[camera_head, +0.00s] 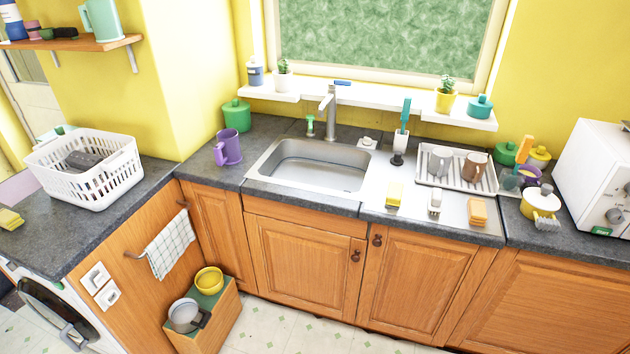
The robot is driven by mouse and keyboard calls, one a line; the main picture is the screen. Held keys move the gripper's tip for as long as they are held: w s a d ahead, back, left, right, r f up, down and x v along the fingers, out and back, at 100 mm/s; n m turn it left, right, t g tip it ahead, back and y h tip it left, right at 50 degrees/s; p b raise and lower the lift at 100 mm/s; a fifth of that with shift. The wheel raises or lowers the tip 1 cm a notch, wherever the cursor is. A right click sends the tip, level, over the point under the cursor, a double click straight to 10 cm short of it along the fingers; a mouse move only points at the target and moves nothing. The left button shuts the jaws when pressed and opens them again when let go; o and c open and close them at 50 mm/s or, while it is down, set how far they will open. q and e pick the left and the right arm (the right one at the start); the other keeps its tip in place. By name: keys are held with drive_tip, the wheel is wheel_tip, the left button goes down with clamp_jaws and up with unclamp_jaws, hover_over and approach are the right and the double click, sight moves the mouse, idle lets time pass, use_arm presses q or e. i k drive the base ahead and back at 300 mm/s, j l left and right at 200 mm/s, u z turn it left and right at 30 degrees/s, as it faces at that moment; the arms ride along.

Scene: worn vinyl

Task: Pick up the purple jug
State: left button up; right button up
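The purple jug (229,147) stands upright on the dark grey counter in the corner, left of the sink. Its handle points left, toward the front of the counter. A green lidded pot (237,115) stands just behind it. Neither of my grippers shows in the head view.
The sink (312,165) with its tap (329,110) is right of the jug. A white basket (85,167) sits on the left counter. A drying rack (457,170) with mugs is further right. A wooden box (205,318) with pots stands on the floor below. The counter in front of the jug is clear.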

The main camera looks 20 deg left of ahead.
sight(227, 151)
drive_tip(key=i+j+z, duration=0.15)
drive_tip(key=j, duration=0.25)
drive_tip(key=i+j+z, duration=0.1)
drive_tip(key=j, duration=0.3)
drive_tip(key=i+j+z, duration=0.15)
drive_tip(key=j, duration=0.3)
